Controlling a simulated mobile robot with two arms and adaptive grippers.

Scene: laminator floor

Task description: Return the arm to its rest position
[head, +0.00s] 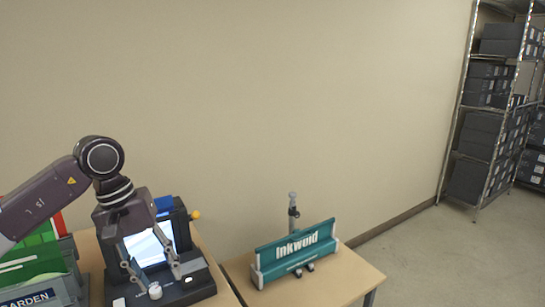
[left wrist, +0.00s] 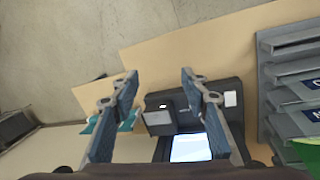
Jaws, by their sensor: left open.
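My left arm (head: 40,203) comes in from the left. Its gripper (head: 157,274) hangs fingers down in front of a dark machine (head: 197,287) with a lit screen (head: 150,247). In the left wrist view the two fingers (left wrist: 159,80) are spread wide with nothing between them. The same machine (left wrist: 232,125) lies beyond them, its screen (left wrist: 190,147) showing near the right finger. I cannot tell the exact gap between fingertips and machine. My right gripper is in neither view.
A teal device marked Inkwoid (head: 295,250) stands on the wooden table (head: 350,277) at right. A grey rack with green packs (head: 35,265) stands at left, close to my arm. A wall is behind. Metal shelves (head: 490,115) with dark boxes stand far right, beside clear floor.

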